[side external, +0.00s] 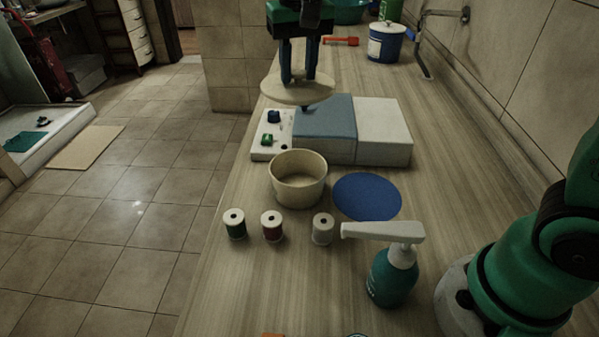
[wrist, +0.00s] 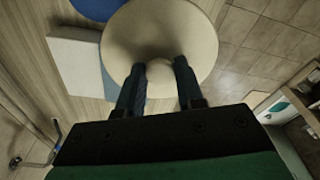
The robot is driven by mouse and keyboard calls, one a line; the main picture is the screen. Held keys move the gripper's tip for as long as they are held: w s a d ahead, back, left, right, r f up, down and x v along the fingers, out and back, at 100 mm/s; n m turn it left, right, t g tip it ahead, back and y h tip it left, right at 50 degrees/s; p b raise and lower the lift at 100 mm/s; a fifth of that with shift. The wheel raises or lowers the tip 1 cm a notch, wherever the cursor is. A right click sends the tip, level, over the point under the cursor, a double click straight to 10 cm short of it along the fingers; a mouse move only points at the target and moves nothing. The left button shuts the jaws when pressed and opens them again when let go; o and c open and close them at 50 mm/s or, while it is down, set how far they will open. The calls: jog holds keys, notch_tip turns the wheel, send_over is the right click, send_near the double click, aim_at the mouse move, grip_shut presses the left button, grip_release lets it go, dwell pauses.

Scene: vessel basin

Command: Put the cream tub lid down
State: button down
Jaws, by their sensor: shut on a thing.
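The cream tub lid (side external: 297,91) is a round disc held up in the air, over the far end of the grey-blue and white box. My gripper (side external: 298,78) is shut on it from above, and the lid looks roughly level. In the wrist view the lid (wrist: 190,32) fills the upper middle, and my gripper (wrist: 158,72) closes on a small knob at its centre. The open cream tub (side external: 298,180) stands upright on the counter, nearer than the lid. A flat blue round mat (side external: 367,196) lies to the right of the tub, with nothing on it.
Several thread spools (side external: 272,226) stand in front of the tub. A green pump bottle (side external: 391,275) stands at the front right. The box (side external: 384,132) has a control panel (side external: 270,146) at its left. A blue lidded canister (side external: 385,44) stands at the back. The counter right of the mat is clear.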

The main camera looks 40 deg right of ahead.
aim_at(296, 70)
notch_tip(296, 70, up, 4)
jog(key=shift+a+r, duration=0.1)
jog(key=shift+r, duration=0.1)
jog(key=s+a+f+n+y, duration=0.15)
jog(key=s+a+n, duration=0.3)
jog(key=a, duration=0.45)
jog(key=s+a+f+n+h, duration=0.1)
jog(key=s+a+f+n, duration=0.2)
jog(key=s+a, duration=0.4)
jog(key=shift+y, duration=0.25)
jog(key=f, duration=0.5)
jog(key=a+f, duration=0.1)
jog(key=f, duration=1)
jog(key=shift+w+a, duration=0.3)
jog(key=shift+f, duration=2.2)
jog(key=shift+f, duration=0.1)
jog(key=c, duration=0.6)
grip_release()
jog(key=shift+o, duration=0.2)
